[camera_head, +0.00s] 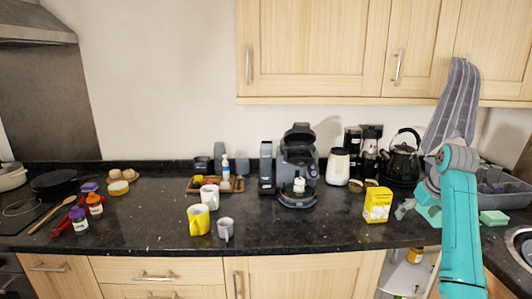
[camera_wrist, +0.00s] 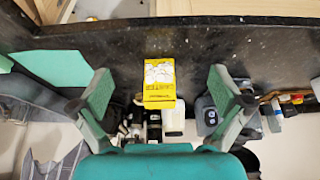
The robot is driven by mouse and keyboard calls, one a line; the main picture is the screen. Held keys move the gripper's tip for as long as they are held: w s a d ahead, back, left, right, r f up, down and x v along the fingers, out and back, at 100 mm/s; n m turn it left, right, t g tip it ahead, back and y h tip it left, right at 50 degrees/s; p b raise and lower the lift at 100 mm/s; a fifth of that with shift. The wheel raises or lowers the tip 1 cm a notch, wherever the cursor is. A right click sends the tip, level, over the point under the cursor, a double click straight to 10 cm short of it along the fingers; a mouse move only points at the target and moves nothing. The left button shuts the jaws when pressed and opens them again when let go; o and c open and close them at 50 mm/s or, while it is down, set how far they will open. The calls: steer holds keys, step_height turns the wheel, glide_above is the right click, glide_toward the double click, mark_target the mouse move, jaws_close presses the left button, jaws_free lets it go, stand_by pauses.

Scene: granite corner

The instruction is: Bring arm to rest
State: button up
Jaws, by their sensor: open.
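My arm is teal and grey and stands at the right of the head view, above the counter's front edge. My gripper (camera_head: 405,209) is close to the right of a yellow box (camera_head: 377,205) on the dark counter. In the wrist view my gripper (camera_wrist: 158,92) is open, with its two fingers wide apart. The yellow box (camera_wrist: 160,84) shows between the fingers and beyond them, with nothing held.
On the dark granite counter (camera_head: 140,225) stand a coffee machine (camera_head: 299,170), a black kettle (camera_head: 403,160), a yellow mug (camera_head: 198,220) and a grey mug (camera_head: 226,229). A grey dish rack (camera_head: 505,187) is behind my arm. Wall cabinets (camera_head: 315,45) hang above.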

steer(key=s+a+f+t, duration=0.1)
steer(key=s+a+f, duration=0.15)
steer(key=f, duration=0.65)
steer(key=s+a+f, duration=0.1)
steer(key=a+f, duration=0.2)
steer(key=f, duration=0.5)
steer(key=s+a+f+t, duration=0.1)
steer(key=s+a+f, duration=0.15)
steer(key=f, duration=0.65)
steer(key=s+a+f+t+h, duration=0.1)
steer(key=s+a+f, duration=0.3)
steer(key=s+f, duration=0.35)
steer(key=s+a+f+t, duration=0.2)
steer(key=s+a+f, duration=0.3)
steer(key=s+f, duration=0.3)
steer(key=s+a+r+t, duration=0.1)
steer(key=s+a+r, duration=0.15)
steer(key=s, duration=0.95)
steer(key=s+a+r+t, duration=0.1)
steer(key=s+a, duration=0.2)
steer(key=s, duration=0.9)
steer(key=s+a+r+t, duration=0.3)
steer(key=s+r, duration=1.4)
steer(key=shift+s+r+y, duration=0.15)
steer(key=shift+s+y, duration=0.15)
steer(key=shift+y, duration=0.1)
